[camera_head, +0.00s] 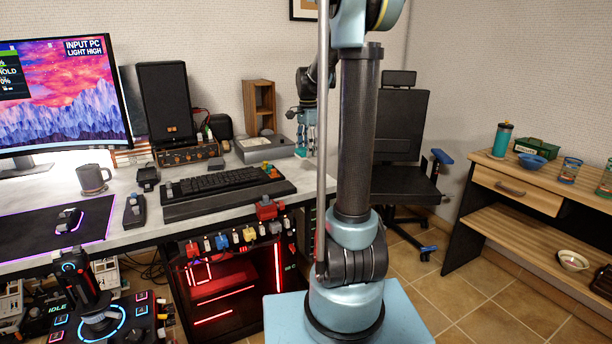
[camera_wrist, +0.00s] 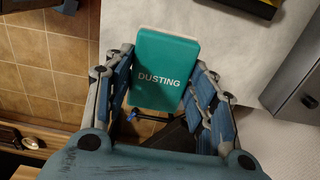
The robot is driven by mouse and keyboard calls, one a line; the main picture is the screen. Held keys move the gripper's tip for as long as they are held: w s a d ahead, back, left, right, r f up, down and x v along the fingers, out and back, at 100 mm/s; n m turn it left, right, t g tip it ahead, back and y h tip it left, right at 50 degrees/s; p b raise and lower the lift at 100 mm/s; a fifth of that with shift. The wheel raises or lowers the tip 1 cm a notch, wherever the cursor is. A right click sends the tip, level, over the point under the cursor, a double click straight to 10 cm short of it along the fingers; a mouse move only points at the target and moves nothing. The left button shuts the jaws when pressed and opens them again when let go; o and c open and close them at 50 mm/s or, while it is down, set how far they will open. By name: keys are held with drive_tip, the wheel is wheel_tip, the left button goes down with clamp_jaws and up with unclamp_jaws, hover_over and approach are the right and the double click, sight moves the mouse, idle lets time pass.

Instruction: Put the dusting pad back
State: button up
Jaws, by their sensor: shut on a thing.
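The dusting pad (camera_wrist: 160,80) is a teal block marked DUSTING, in the middle of the wrist view. My gripper (camera_wrist: 164,66) is shut on it, with a blue-padded finger on either side. In the head view my gripper (camera_head: 304,143) hangs beyond my arm column, near the right end of the desk and just right of a grey box (camera_head: 262,149). The pad is hard to make out there. In the wrist view the pad lies across the line between tiled floor and pale desk top; its height above the desk I cannot tell.
The desk (camera_head: 130,212) holds a keyboard (camera_head: 225,187), a speaker (camera_head: 165,102), a mug (camera_head: 93,178) and a wooden stand (camera_head: 259,107). A black chair (camera_head: 402,135) stands behind my arm. A wooden shelf unit (camera_head: 535,187) is at right. Tiled floor (camera_head: 480,290) lies between.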

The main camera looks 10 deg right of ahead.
sight(308, 178)
drive_tip(key=shift+f, duration=4.6)
drive_tip(key=shift+f, duration=0.1)
drive_tip(key=o, duration=1.1)
